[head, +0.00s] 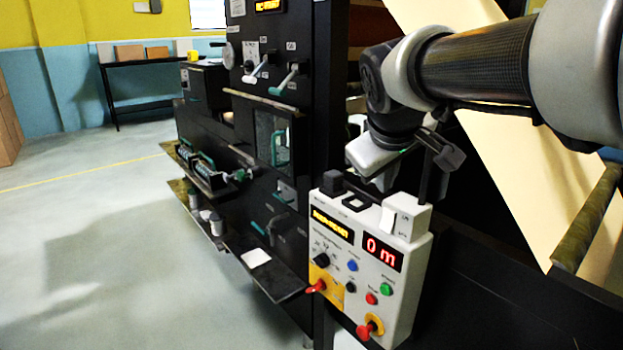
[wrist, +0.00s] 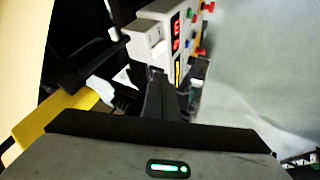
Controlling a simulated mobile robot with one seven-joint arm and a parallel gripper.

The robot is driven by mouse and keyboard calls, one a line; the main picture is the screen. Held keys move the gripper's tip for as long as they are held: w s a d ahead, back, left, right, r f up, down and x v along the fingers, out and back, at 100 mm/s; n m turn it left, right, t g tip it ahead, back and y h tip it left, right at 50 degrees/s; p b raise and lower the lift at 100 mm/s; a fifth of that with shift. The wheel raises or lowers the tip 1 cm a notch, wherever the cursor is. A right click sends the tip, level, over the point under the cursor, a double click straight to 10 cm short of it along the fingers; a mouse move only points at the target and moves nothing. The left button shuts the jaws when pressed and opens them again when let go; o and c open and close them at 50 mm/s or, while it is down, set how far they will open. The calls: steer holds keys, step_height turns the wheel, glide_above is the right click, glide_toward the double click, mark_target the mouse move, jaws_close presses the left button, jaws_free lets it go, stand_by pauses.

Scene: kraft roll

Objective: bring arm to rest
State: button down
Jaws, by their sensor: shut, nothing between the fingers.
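My arm (head: 475,68) reaches in from the upper right of the head view. My gripper (head: 384,180) hangs at its end, just behind the top of a white control box (head: 402,275); the box and arm partly hide its fingers. In the wrist view, the dark fingers (wrist: 160,98) are together with nothing held between them, in front of the grey hand with its green light. The control box also shows there (wrist: 163,22), beyond the fingers. I cannot tell whether the gripper touches it.
The box carries a red "0 m" display (head: 382,250), coloured buttons and red knobs. A black machine (head: 228,215) with teal handles stands left of it. A cream paper sheet (head: 520,180) slopes down behind my arm. The floor (head: 90,240) at left is clear.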

steer(key=s+a+f+m+g+y, duration=0.1)
steer(key=s+f+m, duration=0.2)
steer(key=s+f, duration=0.55)
steer(key=s+f+m+g+y, duration=0.1)
steer(key=s+f+m, duration=0.2)
steer(key=s, duration=1)
step_height(320, 180, up, 20)
steer(key=p, duration=1.9)
steer(key=shift+w+r+p, duration=0.15)
steer(key=shift+w+p, duration=0.15)
steer(key=shift+w, duration=0.05)
steer(key=shift+a, duration=0.1)
